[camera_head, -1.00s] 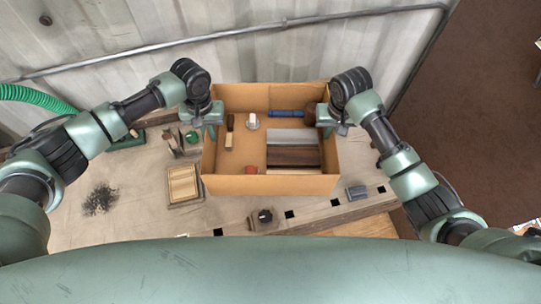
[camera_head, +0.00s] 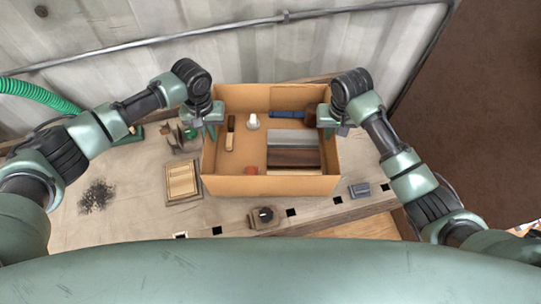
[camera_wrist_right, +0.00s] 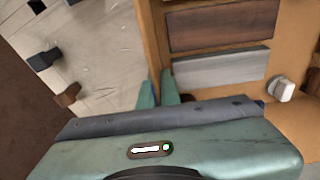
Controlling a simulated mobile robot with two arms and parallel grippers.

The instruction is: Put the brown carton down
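The brown carton (camera_head: 270,186) is open at the top and sits between my two arms over the workbench in the head view. Inside it are a grey block and dark wood blocks (camera_head: 293,158), a blue-handled mallet (camera_head: 288,114), a brush (camera_head: 230,132), a white item and a small red item. My left gripper (camera_head: 212,128) is at the carton's left wall, and my right gripper (camera_head: 327,126) is at its right wall. In the right wrist view the green fingers (camera_wrist_right: 158,92) stand on both sides of the carton wall (camera_wrist_right: 152,45), close together on it. The left fingertips are mostly hidden.
The workbench (camera_head: 130,185) lies below, with a wooden box (camera_head: 182,181) left of the carton. A black knob piece (camera_head: 265,216) and a grey block (camera_head: 359,190) are near the front edge. A corrugated wall (camera_head: 180,25) with a pipe stands behind.

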